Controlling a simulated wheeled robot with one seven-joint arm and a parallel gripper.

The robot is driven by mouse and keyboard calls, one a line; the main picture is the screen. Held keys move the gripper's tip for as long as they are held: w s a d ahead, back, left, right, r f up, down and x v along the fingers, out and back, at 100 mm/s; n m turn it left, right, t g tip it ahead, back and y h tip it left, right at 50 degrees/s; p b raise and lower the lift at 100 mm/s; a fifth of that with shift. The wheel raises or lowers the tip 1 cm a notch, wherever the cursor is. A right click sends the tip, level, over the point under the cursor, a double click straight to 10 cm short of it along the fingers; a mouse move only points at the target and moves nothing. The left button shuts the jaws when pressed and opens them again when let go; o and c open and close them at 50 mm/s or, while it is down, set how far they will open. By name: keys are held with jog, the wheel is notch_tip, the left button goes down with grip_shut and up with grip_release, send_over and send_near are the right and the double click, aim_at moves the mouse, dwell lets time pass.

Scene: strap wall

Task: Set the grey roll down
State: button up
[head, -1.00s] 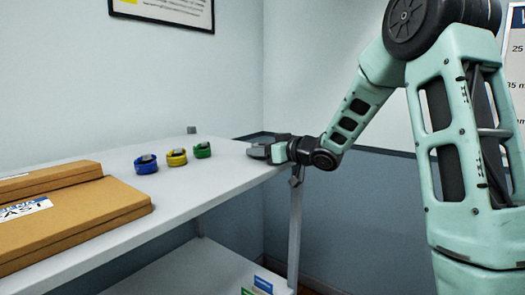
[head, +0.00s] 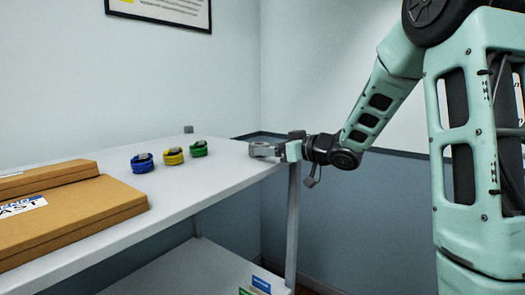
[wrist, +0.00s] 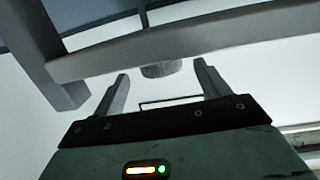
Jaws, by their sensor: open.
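The grey roll (head: 262,149) sits at the right end of the white shelf top (head: 215,180), near its corner. In the wrist view a short, rough grey cylinder, which looks like this roll (wrist: 161,70), shows just beyond and between the fingertips. My gripper (head: 277,150) is level at the shelf's right end, with its fingers pointing left toward the roll. In the wrist view its two fingers (wrist: 161,76) are spread apart, with a gap between them. Whether a finger touches the roll I cannot tell.
Blue (head: 142,162), yellow (head: 173,155) and green (head: 198,149) rolls stand in a row on the shelf. Brown cardboard boxes (head: 75,215) lie at the left. A small grey block (head: 188,129) is at the back edge. A shelf post (head: 292,225) stands below my gripper.

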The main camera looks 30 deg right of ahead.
jog(key=v, duration=0.6)
jog(key=shift+s, duration=0.35)
jog(key=shift+d, duration=0.1)
